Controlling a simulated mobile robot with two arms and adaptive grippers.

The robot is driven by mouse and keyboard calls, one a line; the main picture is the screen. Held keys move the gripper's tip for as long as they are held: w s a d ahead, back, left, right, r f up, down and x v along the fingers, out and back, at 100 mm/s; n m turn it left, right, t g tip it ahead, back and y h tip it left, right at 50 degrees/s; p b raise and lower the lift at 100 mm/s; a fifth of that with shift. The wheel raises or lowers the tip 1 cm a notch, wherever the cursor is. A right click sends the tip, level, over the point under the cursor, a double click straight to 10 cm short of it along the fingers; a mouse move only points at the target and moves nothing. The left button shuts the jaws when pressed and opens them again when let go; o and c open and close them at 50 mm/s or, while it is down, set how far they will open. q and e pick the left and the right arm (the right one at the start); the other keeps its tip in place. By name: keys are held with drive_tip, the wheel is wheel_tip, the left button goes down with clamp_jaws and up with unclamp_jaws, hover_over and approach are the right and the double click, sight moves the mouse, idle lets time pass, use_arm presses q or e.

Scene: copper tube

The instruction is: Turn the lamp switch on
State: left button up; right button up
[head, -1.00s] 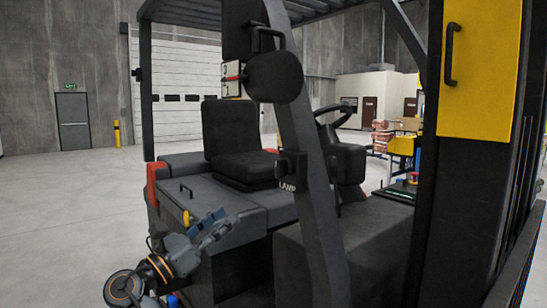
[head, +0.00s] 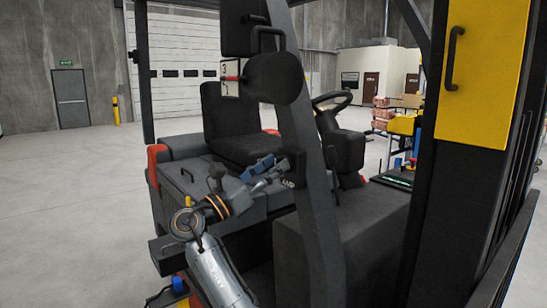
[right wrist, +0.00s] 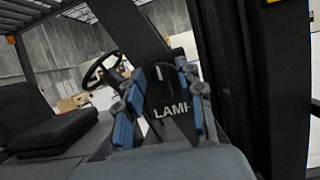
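The lamp switch (right wrist: 160,84) is a dark knob with a pale mark on a black housing, above a white LAMP label (right wrist: 173,111). It is on the forklift's front pillar. My right gripper (right wrist: 159,95) is open, with one blue-padded finger to each side of the switch in the right wrist view. Whether a finger touches the switch, I cannot tell. In the head view my right gripper (head: 273,172) is just left of the pillar (head: 312,190) and covers part of the label and switch housing. My left gripper is not in view.
The forklift's seat (head: 232,125) and steering wheel (head: 331,100) are behind the pillar. A round black mirror-like disc (head: 274,78) hangs above the switch. A dark mast with a yellow panel (head: 480,70) stands at the right. Open floor (head: 65,200) lies at the left.

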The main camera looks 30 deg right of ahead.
drive_tip(key=shift+d+r, duration=0.15)
drive_tip(key=shift+d, duration=0.25)
drive_tip(key=shift+c, duration=0.4)
clamp_jaws()
drive_tip(key=shift+s+m+g+y+b, duration=0.1)
drive_tip(key=shift+m+g+y+b, duration=0.35)
drive_tip(key=shift+m+g+b, duration=1.5)
drive_tip(key=shift+s+m+g+y+b, duration=0.1)
drive_tip(key=shift+m+g+y+b, duration=0.3)
drive_tip(key=shift+m, duration=3.05)
drive_tip(key=shift+s+m+g+y+b, duration=0.1)
drive_tip(key=shift+m+g+y+b, duration=0.7)
drive_tip(key=shift+m, duration=1.9)
drive_tip(key=shift+g+h, duration=0.25)
